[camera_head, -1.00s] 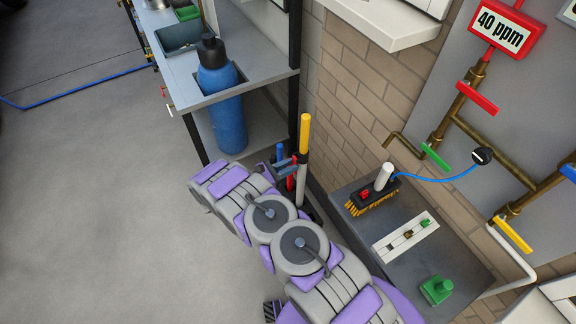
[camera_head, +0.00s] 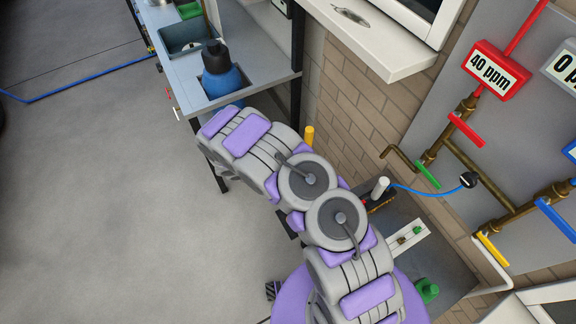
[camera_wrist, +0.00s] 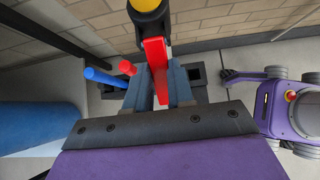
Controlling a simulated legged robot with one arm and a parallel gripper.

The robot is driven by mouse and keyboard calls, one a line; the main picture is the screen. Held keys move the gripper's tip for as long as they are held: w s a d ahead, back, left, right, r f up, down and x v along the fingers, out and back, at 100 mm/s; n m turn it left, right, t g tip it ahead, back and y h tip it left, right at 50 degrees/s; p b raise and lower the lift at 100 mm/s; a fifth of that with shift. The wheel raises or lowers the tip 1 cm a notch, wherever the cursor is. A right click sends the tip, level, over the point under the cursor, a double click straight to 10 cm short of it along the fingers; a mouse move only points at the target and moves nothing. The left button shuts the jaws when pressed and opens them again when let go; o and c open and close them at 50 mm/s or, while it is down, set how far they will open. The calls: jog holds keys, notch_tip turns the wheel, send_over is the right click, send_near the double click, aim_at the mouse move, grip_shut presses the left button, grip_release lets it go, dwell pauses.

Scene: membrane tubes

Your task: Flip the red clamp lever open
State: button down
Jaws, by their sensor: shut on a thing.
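In the wrist view, the red clamp lever (camera_wrist: 155,62) extends down from a round yellow-and-black part (camera_wrist: 148,8) at the top edge. My gripper (camera_wrist: 160,88) is shut on the red lever, with one grey-blue finger on each side of it. In the head view, my arm hides the gripper and the lever. Only the yellow top of a tube (camera_head: 309,136) shows there, behind my arm.
A blue rod (camera_wrist: 104,77) and a red rod (camera_wrist: 127,67) stand just left of my gripper. A blue bottle (camera_head: 222,78) sits in the bench at left. A brick wall (camera_head: 355,100) is close behind. The floor at left is open.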

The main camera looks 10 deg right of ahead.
jog(key=r+g+y+p, duration=0.1)
jog(key=y+p, duration=0.2)
jog(key=p, duration=0.1)
jog(key=shift+r, duration=0.2)
jog(key=shift+y+p, duration=0.5)
jog(key=shift+p, duration=0.25)
jog(key=c, duration=1)
grip_release()
jog(key=shift+d, duration=0.1)
jog(key=shift+o, duration=0.2)
jog(key=p+v, duration=0.2)
jog(key=v, duration=1.5)
jog(key=shift+w+r, duration=0.2)
jog(key=shift+w, duration=0.1)
